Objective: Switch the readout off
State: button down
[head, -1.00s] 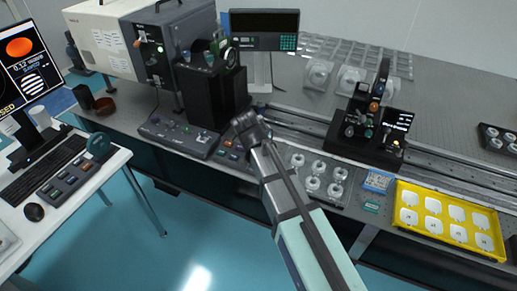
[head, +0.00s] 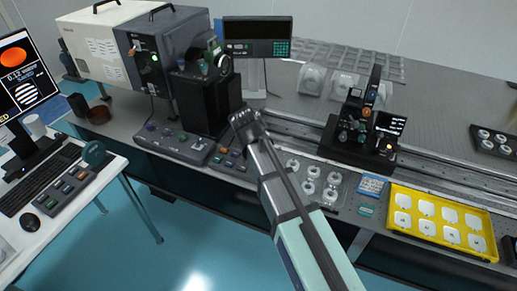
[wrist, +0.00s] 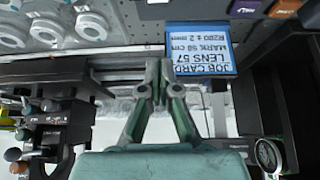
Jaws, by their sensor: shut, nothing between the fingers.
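The readout (head: 258,37) is a grey box with a dark display and a green keypad on its right, raised on a pale stand at the back of the optical table. I cannot tell whether its display is lit. My gripper (head: 242,117) is over the front part of the table, in front of and below the readout, apart from it. In the wrist view my gripper (wrist: 160,75) has its fingertips together and holds nothing. The readout's display and keypad are not recognisable in the wrist view.
A black rail carriage (head: 366,128) stands right of my arm. A job card (wrist: 201,49) and lens tray (wrist: 55,28) lie near my gripper. A black block (head: 202,100) and lamp housing (head: 150,50) stand left. A yellow tray (head: 394,253) is at front right.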

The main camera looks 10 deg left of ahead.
jog(key=s+b+v, duration=0.1)
jog(key=b+v, duration=0.1)
jog(key=v, duration=0.7)
jog(key=shift+s, duration=0.2)
jog(key=shift+a+f, duration=0.15)
jog(key=s+d+f+n+g+h+p, duration=0.1)
jog(key=s+d+f+n+g, duration=0.35)
jog(key=f, duration=0.75)
jog(key=s+d+f+n+g+h+p, duration=0.1)
jog(key=s+d+f, duration=0.6)
jog(key=f, duration=0.4)
jog(key=s+d+f+n+g+h+p, duration=0.1)
jog(key=s+d+f+n+g, duration=0.2)
jog(key=d+f, duration=0.7)
jog(key=s+d+f+m+g+y+b, duration=0.1)
jog(key=s+d+f, duration=0.4)
jog(key=s+f, duration=0.5)
jog(key=s+d+f+m+g+y+b, duration=0.2)
jog(key=s+d+f+m, duration=0.3)
jog(key=s+f, duration=0.5)
jog(key=s+d+g+y, duration=0.1)
jog(key=s, duration=0.4)
